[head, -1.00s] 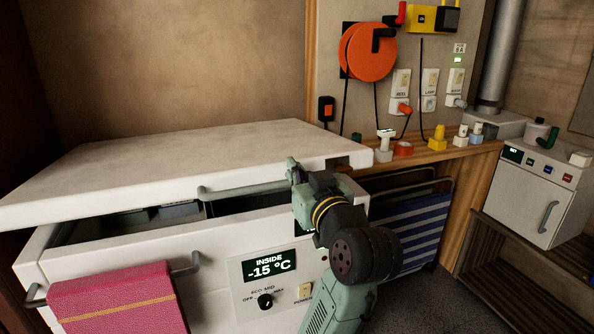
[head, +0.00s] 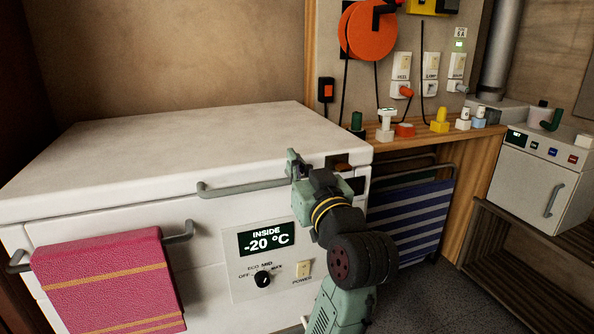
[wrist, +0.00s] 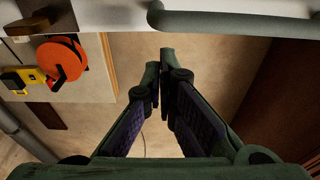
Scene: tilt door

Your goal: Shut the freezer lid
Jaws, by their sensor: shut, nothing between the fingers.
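The white freezer lid (head: 170,155) lies flat on the freezer body (head: 215,230) in the head view, with no open gap showing along its front. A grey-green lid handle (head: 243,187) runs along its front edge. The display (head: 266,239) reads INSIDE -20 °C. My gripper (head: 293,165) is at the right end of the handle, by the lid's front edge; whether it touches cannot be told. In the wrist view my gripper (wrist: 160,75) has its fingertips together and holds nothing, with the handle (wrist: 235,24) just beyond them.
A pink towel (head: 105,285) hangs on a rail at the freezer's front left. A wooden counter (head: 410,150) with small coloured items stands to the right, and a striped folding chair (head: 412,220) is below it. A small white cabinet (head: 545,185) stands far right.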

